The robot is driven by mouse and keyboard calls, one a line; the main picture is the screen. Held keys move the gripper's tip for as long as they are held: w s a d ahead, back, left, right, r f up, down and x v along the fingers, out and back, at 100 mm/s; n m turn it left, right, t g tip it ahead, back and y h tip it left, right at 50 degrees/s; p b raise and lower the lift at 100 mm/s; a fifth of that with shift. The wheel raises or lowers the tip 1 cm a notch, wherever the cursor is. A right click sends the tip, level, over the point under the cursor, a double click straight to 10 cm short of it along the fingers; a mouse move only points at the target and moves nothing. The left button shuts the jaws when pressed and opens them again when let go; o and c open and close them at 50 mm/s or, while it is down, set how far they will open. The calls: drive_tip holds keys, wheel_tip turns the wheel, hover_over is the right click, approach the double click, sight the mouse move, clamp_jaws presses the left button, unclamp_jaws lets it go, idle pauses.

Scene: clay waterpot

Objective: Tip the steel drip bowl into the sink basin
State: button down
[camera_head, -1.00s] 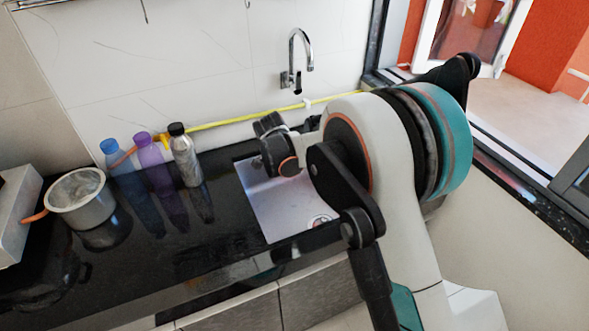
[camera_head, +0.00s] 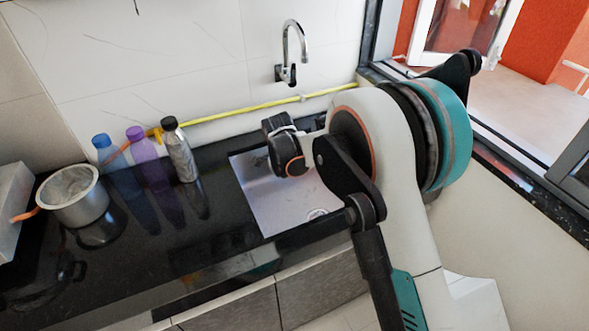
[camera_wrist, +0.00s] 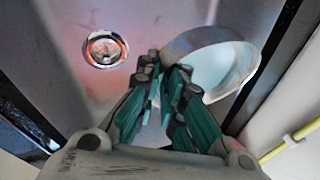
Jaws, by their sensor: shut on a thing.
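The steel drip bowl (camera_wrist: 228,62) shows in the wrist view, with its rim and pale inside visible. My gripper (camera_wrist: 166,78) is shut on the near side of its rim, and the bowl is tilted. The sink basin (camera_wrist: 75,100) lies beyond and below, with its round drain (camera_wrist: 104,49) to the left of the bowl. In the head view the sink basin (camera_head: 275,205) is a light recess in the dark counter. My arm hides the bowl and the fingertips there.
A chrome tap (camera_head: 290,45) is on the wall behind the sink. A yellow hose (camera_head: 250,109) runs along the wall. A steel pot (camera_head: 73,196), blue bottle (camera_head: 113,166), purple bottle (camera_head: 147,160) and silver bottle (camera_head: 180,152) stand on the counter at left.

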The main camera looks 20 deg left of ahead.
drive_tip(key=shift+d+f+g+y+b, duration=0.1)
drive_tip(key=shift+f+g+y+b, duration=0.4)
drive_tip(key=shift+f+y, duration=0.1)
drive_tip(key=shift+w, duration=0.1)
idle(0.5)
drive_tip(key=shift+d+m+g+y, duration=0.15)
drive_tip(key=shift+m+g+y, duration=0.15)
drive_tip(key=shift+y, duration=0.2)
drive_tip(key=shift+w+y+b, duration=0.1)
drive_tip(key=shift+y+b, duration=0.2)
drive_tip(key=shift+b, duration=0.05)
drive_tip(key=shift+d+g, duration=0.15)
drive_tip(key=shift+g, duration=0.15)
drive_tip(key=shift+y, duration=0.4)
